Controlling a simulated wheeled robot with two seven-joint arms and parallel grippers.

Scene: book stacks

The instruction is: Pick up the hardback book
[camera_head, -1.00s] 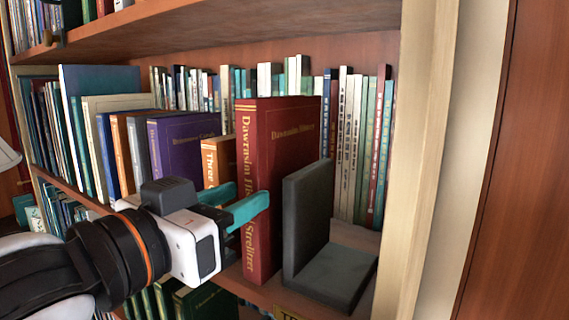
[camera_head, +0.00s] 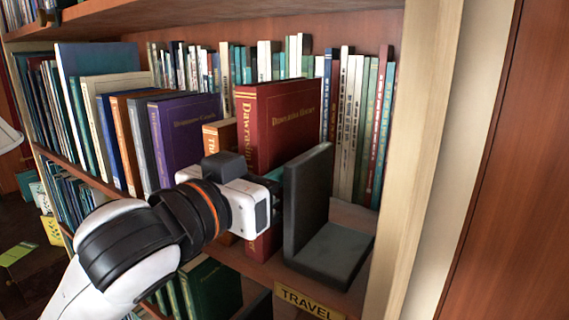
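A thick red hardback book (camera_head: 284,120) with gold lettering stands upright on the shelf, its spine facing out. The task does not say which hardback it names; this one is where my gripper is. My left gripper (camera_head: 268,178) is in front of the lower part of its spine and hides that part. A bit of a teal finger shows between the red book and the grey bookend; the other finger is hidden behind the gripper body. I cannot tell whether the fingers touch or grip the book. My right gripper is not in view.
A dark grey L-shaped bookend (camera_head: 312,215) stands just right of the red book. An orange book (camera_head: 220,136) and a purple book (camera_head: 185,130) stand to its left. Thin books (camera_head: 358,120) line the back. A light upright post (camera_head: 415,150) bounds the shelf at right.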

